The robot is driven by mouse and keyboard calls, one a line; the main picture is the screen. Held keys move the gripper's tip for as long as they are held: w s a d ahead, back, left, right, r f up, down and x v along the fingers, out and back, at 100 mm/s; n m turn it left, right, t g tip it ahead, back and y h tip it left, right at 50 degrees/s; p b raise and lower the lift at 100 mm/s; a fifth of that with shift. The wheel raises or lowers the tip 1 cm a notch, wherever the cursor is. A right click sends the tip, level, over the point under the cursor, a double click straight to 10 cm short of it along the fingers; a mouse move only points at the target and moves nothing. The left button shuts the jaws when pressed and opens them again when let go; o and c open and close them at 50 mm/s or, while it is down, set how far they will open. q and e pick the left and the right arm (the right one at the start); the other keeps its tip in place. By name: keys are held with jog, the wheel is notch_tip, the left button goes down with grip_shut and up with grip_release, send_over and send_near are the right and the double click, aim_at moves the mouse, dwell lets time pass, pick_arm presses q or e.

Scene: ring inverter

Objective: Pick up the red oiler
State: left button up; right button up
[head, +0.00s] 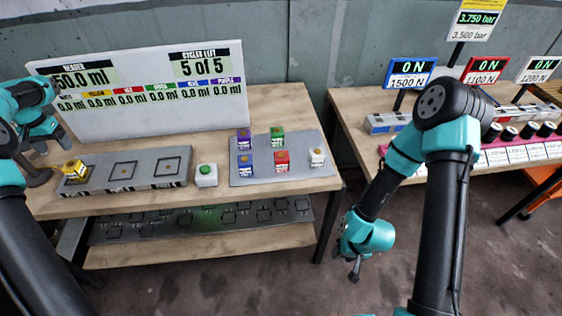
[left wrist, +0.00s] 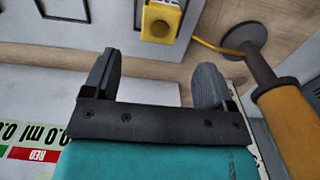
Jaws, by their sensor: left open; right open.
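The red oiler (head: 281,160), a small block with a red body and white front, stands on the grey plate (head: 262,179) on the left workbench. Purple, green, blue and white-topped blocks stand around it. My left gripper (head: 52,140) is at the bench's left end, far from the red oiler. In the left wrist view (left wrist: 155,75) its fingers are apart with nothing between them. The red oiler is not visible there. My right gripper (head: 354,272) hangs empty over the floor, right of the left bench.
A yellow block (head: 74,170) stands in the left slot of a tray (head: 140,182); it also shows in the left wrist view (left wrist: 160,22). A green-button box (head: 206,175) sits between tray and plate. A white display board (head: 140,88) stands behind them.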

pick_arm(q)
jog(key=shift+o, duration=0.5)
jog(key=shift+d, duration=0.1)
jog(key=w+d+m, duration=0.3)
jog(key=w+d, duration=0.1)
jog(key=d, duration=0.7)
jog(key=w+d+r+m, duration=0.1)
jog(key=w+d+m, duration=0.25)
jog(key=d, duration=0.85)
jog(key=w+d+m, duration=0.2)
jog(key=w+d, duration=0.2)
jog(key=d, duration=0.7)
jog(key=s+d+m, duration=0.2)
jog(key=d+m, duration=0.1)
jog(key=d, duration=0.9)
jog(key=s+d+r+m, duration=0.1)
jog(key=s+d+m, duration=0.2)
jog(key=d, duration=1)
jog(key=s+d+r+m, duration=0.1)
jog(key=s+d+m, duration=0.2)
jog(key=d, duration=0.9)
jog(key=shift+d, duration=0.25)
jog(key=shift+m, duration=0.25)
